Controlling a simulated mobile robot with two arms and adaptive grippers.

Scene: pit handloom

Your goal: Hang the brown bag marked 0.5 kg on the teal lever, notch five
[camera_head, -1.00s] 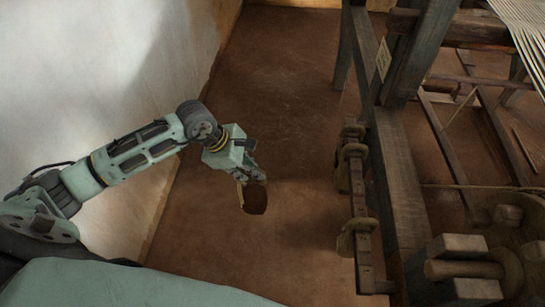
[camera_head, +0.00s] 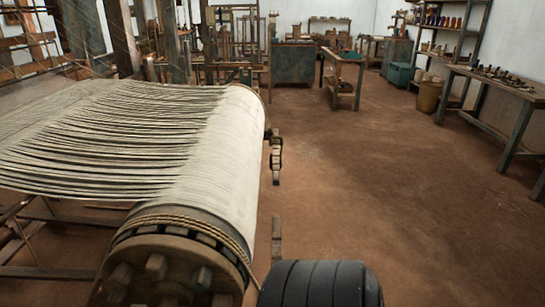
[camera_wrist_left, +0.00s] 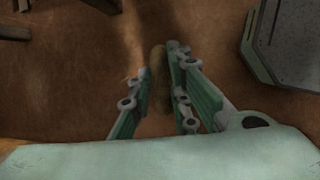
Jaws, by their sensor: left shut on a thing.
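In the left wrist view my left gripper (camera_wrist_left: 161,62) is shut on a brown bag (camera_wrist_left: 158,82). The bag sits between the two fingers, above the brown floor. No weight mark on it can be read. The left gripper is outside the head view. My right gripper is in neither view. In the head view, a dark notched bar (camera_head: 275,158) and a lower bar (camera_head: 276,238) hang at the right side of the loom's beam. I cannot make out a teal lever or its notches.
The loom's wide cloth beam (camera_head: 215,155) with pale threads fills the left of the head view. Open brown floor (camera_head: 400,190) lies to its right. A workbench (camera_head: 500,88), shelves (camera_head: 455,25) and a small table (camera_head: 345,70) stand further back.

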